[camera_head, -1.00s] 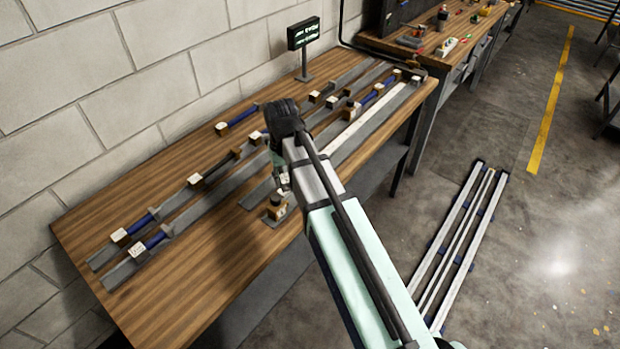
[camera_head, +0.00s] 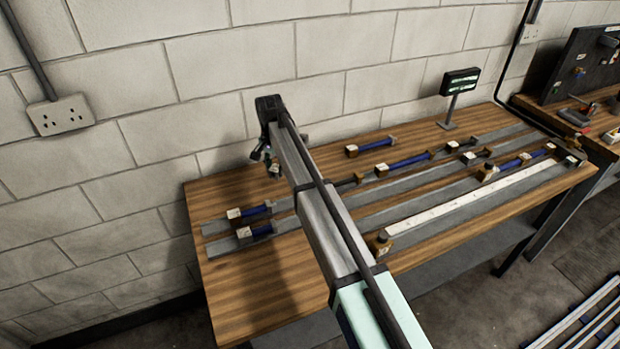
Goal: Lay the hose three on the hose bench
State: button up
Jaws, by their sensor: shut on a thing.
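The hose bench (camera_head: 285,300) is a long wooden table against the wall, with long grey rails on its top. Short blue hoses with pale or brass end blocks lie on it. Two are at the left, one behind (camera_head: 250,211) and one in front (camera_head: 258,231). Others lie at the back middle (camera_head: 371,146), on the rear rail (camera_head: 403,162) and at the right (camera_head: 514,163). I cannot tell which is hose three. My gripper (camera_head: 268,162) is raised at the bench's back-left, before the wall. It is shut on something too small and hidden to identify.
A small display on a stand (camera_head: 460,82) rises at the back right. A long white strip (camera_head: 470,202) lies along the front, with a brass fitting (camera_head: 381,242) at its left end. The left front wood is bare. A second workbench (camera_head: 603,124) adjoins at right.

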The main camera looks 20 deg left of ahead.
jog(key=w+a+m, duration=0.4)
jog(key=a+m, duration=0.3)
jog(key=m, duration=0.1)
jog(key=shift+w+a+f+b, duration=0.1)
jog(key=shift+f+b, duration=0.6)
jog(key=shift+f, duration=1.05)
jog(key=shift+w+a+f+b, duration=0.1)
jog(key=shift+f+b, duration=0.55)
jog(key=shift+f, duration=1.05)
jog(key=o, duration=1.1)
jog(key=shift+o, duration=0.2)
jog(key=shift+r, duration=0.1)
notch_tip(320, 180, up, 12)
jog(key=shift+d, duration=0.1)
